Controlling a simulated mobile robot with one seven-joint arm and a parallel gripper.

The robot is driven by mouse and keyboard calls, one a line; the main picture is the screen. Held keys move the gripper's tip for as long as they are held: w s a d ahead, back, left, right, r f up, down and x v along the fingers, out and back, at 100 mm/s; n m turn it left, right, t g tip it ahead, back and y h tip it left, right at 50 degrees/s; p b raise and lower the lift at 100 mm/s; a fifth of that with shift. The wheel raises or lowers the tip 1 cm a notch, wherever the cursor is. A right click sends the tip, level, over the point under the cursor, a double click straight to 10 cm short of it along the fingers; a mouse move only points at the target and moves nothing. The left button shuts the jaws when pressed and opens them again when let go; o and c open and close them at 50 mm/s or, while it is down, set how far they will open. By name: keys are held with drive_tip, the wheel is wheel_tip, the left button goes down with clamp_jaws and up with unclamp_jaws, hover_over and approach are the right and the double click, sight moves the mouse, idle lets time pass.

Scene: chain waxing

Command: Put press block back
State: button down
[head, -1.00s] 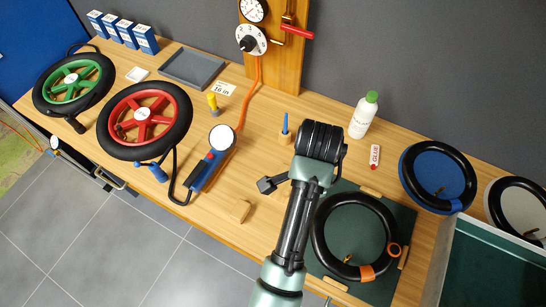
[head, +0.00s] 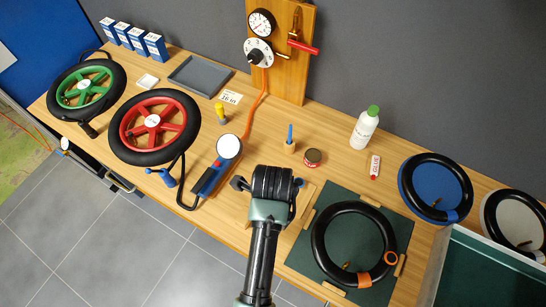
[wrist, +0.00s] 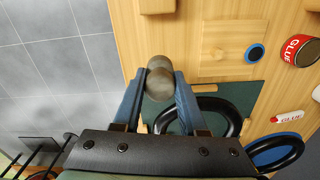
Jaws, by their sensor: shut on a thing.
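My gripper (wrist: 159,88) is shut on a rounded grey-brown piece (wrist: 159,70), which appears to be the press block. In the wrist view it sits between the blue fingertips, above the table's front edge beside the green mat (wrist: 248,97). In the head view my gripper (head: 270,178) is over the front of the table, left of the mat (head: 300,256), and hides the held piece. A light wooden plate (wrist: 228,62) with a small raised bit lies on the table beside my gripper. A wooden block (wrist: 156,5) shows at the top of the wrist view.
A black tyre (head: 318,236) lies on the mat, with wooden stops around it. A gauge inflator (head: 211,178) lies to the left.

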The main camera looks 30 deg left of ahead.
drive_tip(key=shift+f, duration=2.3)
drive_tip(key=shift+f, duration=0.15)
drive_tip(key=shift+c, duration=2.3)
unclamp_jaws()
wheel_tip(320, 180, up, 12)
drive_tip(key=shift+r, duration=0.2)
